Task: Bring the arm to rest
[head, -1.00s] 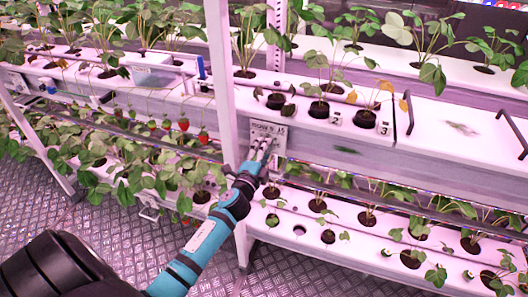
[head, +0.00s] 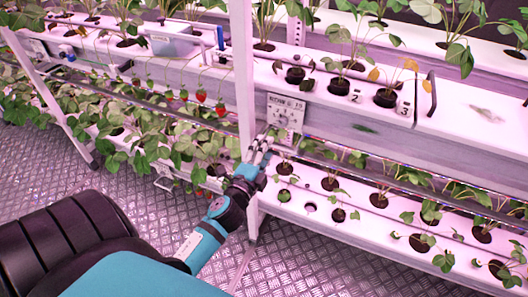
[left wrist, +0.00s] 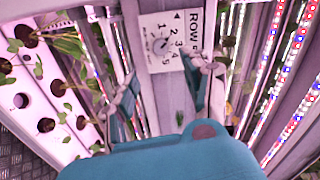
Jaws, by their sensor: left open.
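My left gripper (head: 262,152) is in front of the rack, just below and left of a white panel (head: 286,111) with a round dial. It is open and empty. In the left wrist view the open fingers (left wrist: 163,85) stand on either side of the lower part of the panel (left wrist: 170,22), with a gap between them. The dial (left wrist: 161,45) and the numbers beside it show there. My left arm (head: 205,240) reaches in from the lower left. My right gripper is not in view.
A white rack post (head: 243,75) stands close to my left gripper. Lower-shelf plants (head: 330,184) sit to its right. Red strawberries (head: 221,110) hang left of the post. The metal floor (head: 290,265) is clear in front of the rack.

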